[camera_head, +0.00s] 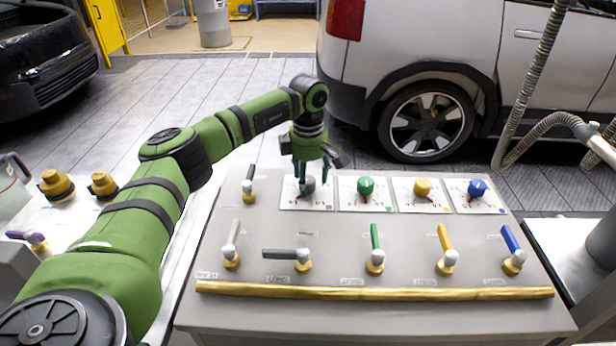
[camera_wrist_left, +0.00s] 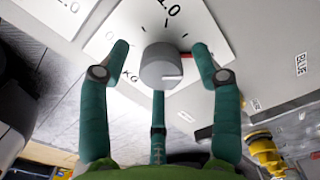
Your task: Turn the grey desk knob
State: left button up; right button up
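The grey knob (camera_head: 308,184) stands on a white dial card at the left end of the knob row on the desk. In the left wrist view the grey knob (camera_wrist_left: 162,66) is round, with a pale line on its face and a bit of red beside it. My left gripper (camera_head: 310,172) reaches down over it. In the wrist view the teal fingers of my left gripper (camera_wrist_left: 160,62) are spread around the knob, with clear gaps at the left and right fingers. The third finger overlaps the knob's lower edge; contact there cannot be told. My right gripper is out of view.
Green (camera_head: 365,186), yellow (camera_head: 422,187) and blue (camera_head: 477,187) knobs stand to the right on similar cards. Several levers, including a grey one (camera_head: 285,253), stand nearer the front. A brass rail (camera_head: 375,291) runs along the front. A white car (camera_head: 420,60) is behind.

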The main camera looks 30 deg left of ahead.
aim_at(308, 180)
pick_arm(q)
jog(key=shift+r, duration=0.2)
notch_tip(308, 180, up, 12)
jog(key=shift+f, duration=0.15)
dwell(0.6)
